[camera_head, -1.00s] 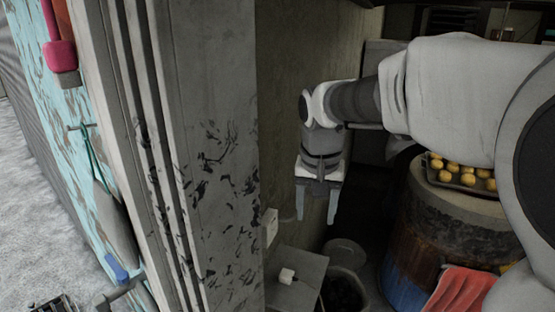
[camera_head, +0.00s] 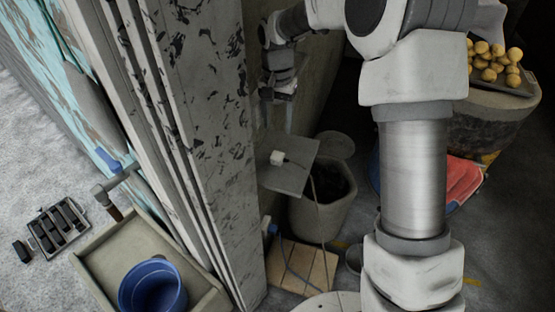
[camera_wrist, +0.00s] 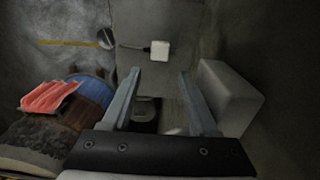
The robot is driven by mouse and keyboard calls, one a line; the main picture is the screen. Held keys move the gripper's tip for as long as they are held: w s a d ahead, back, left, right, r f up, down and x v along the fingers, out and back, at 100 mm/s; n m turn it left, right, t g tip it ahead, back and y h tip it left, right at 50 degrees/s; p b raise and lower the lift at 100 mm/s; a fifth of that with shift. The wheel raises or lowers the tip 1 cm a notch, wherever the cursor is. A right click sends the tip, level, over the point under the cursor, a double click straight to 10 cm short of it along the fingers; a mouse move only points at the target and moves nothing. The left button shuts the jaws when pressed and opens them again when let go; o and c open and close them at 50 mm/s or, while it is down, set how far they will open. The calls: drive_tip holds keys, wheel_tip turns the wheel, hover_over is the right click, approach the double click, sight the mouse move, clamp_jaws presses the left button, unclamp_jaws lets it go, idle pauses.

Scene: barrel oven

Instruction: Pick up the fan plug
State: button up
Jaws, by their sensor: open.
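The fan plug (camera_head: 278,157) is a small white block lying on a small grey shelf (camera_head: 290,181). A thin dark cable runs from it to the right in the head view. In the wrist view the plug (camera_wrist: 159,49) lies on the grey shelf top (camera_wrist: 133,61), with its cable leading left. My gripper (camera_head: 277,122) is open and empty, above the shelf and apart from the plug. In the wrist view the plug shows just past the fingertips of my gripper (camera_wrist: 160,77), roughly midway between them.
A pale box (camera_wrist: 229,97) stands close beside the right finger in the wrist view. A worn post (camera_head: 207,130) stands left of the shelf. A dark-filled bin (camera_head: 322,212) is below it. A barrel with yellow round items (camera_head: 494,63) stands at the right, near a red cloth (camera_head: 463,185).

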sight(278, 155)
wheel_tip(278, 155, down, 11)
drive_tip(key=shift+f+b, duration=0.1)
drive_tip(key=shift+b, duration=0.65)
clamp_jaws()
idle(1.1)
